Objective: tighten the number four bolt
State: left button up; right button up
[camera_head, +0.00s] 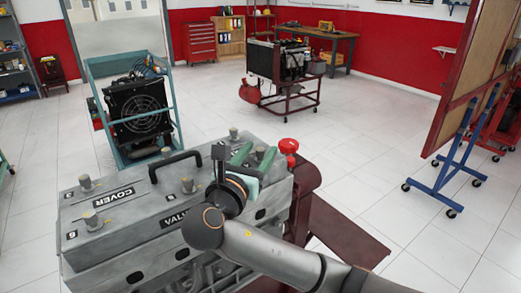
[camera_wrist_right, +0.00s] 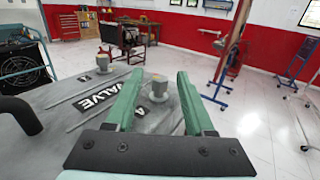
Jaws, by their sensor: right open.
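The grey valve cover (camera_head: 130,215) with COVER and VALVE plates carries several upright bolts with round heads. In the right wrist view, one bolt (camera_wrist_right: 158,88) stands between and beyond the green fingers, beside a small plate (camera_wrist_right: 140,111) whose number looks like a 4 but is too small to be sure. My right gripper (camera_head: 254,155) is over the far right end of the cover, fingers spread and empty. It also shows in the right wrist view (camera_wrist_right: 157,85), with no visible contact with the bolt. Another bolt (camera_wrist_right: 102,62) stands farther left. My left gripper is not in view.
A black handle (camera_head: 175,160) rises from the cover left of my right gripper. A red knob (camera_head: 288,146) sits just beyond its right end. A teal-framed radiator stand (camera_head: 130,100) is behind left, a board on a blue stand (camera_head: 452,170) is right.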

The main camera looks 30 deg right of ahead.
jog(key=v, duration=1.1)
jog(key=shift+b, duration=0.4)
jog(key=shift+s, duration=0.1)
